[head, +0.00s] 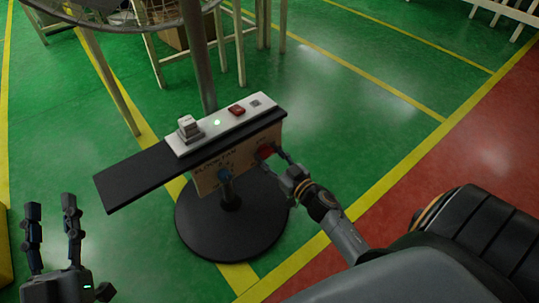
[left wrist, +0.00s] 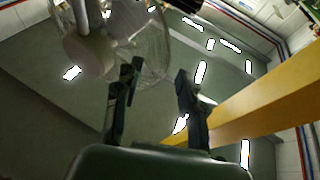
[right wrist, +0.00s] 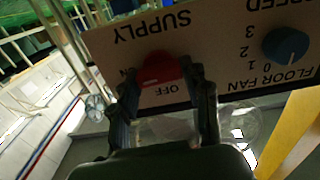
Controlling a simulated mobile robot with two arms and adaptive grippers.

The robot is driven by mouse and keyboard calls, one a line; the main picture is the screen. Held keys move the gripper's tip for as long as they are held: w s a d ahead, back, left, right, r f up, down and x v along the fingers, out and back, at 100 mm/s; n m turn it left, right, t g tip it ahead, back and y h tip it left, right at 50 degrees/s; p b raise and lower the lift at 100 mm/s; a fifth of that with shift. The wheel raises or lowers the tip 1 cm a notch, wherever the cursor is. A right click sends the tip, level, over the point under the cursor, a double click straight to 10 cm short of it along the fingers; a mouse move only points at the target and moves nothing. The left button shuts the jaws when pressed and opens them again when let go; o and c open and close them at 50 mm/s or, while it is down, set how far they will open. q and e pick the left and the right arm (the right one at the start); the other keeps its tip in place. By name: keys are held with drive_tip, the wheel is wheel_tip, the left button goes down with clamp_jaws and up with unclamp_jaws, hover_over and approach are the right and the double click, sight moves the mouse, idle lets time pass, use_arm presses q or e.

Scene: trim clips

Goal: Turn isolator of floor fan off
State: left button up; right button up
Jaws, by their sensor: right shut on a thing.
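The red isolator knob (head: 265,151) sits on the front of the floor fan's tan control panel (head: 208,179). In the right wrist view the red knob (right wrist: 158,68) is under the upside-down word SUPPLY, with ON to its left and OFF to its lower right. I cannot tell for certain which mark it points at. My right gripper (head: 282,160) is shut on the red knob, with one finger on each side (right wrist: 162,84). My left gripper (head: 53,208) is open and empty at the lower left; its fingers also show apart in the left wrist view (left wrist: 158,75).
A blue speed knob (head: 224,174) is on the same panel. The white top strip (head: 222,122) carries a white switch, a green light and a red switch. A black shelf (head: 135,178) juts left. The round black base (head: 232,236) stands on green floor.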

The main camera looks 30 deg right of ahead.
drive_tip(key=shift+r+n+p, duration=0.1)
drive_tip(key=shift+n+p, duration=0.2)
drive_tip(key=shift+n, duration=0.7)
drive_tip(key=n, duration=0.2)
drive_tip(key=shift+n, duration=0.4)
drive_tip(key=n, duration=0.2)
drive_tip(key=shift+a+n+p, duration=0.1)
drive_tip(key=shift+n+p, duration=0.2)
drive_tip(key=shift+p, duration=0.05)
use_arm(q)
wheel_tip(320, 180, down, 6)
drive_tip(key=g+y, duration=0.1)
drive_tip(key=g, duration=0.3)
use_arm(e)
drive_tip(key=shift+n, duration=1.9)
drive_tip(key=shift+a+f+n, duration=0.1)
drive_tip(key=shift+f+n, duration=0.1)
drive_tip(key=shift+n, duration=0.7)
drive_tip(key=shift+n+b, duration=0.4)
drive_tip(key=shift+n, duration=0.7)
use_arm(q)
drive_tip(key=shift+w+a+r+t, duration=0.1)
drive_tip(key=shift+r+t, duration=1.7)
drive_tip(key=shift+r, duration=0.75)
use_arm(e)
drive_tip(key=shift+n, duration=1.1)
use_arm(q)
drive_tip(key=shift+r, duration=0.1)
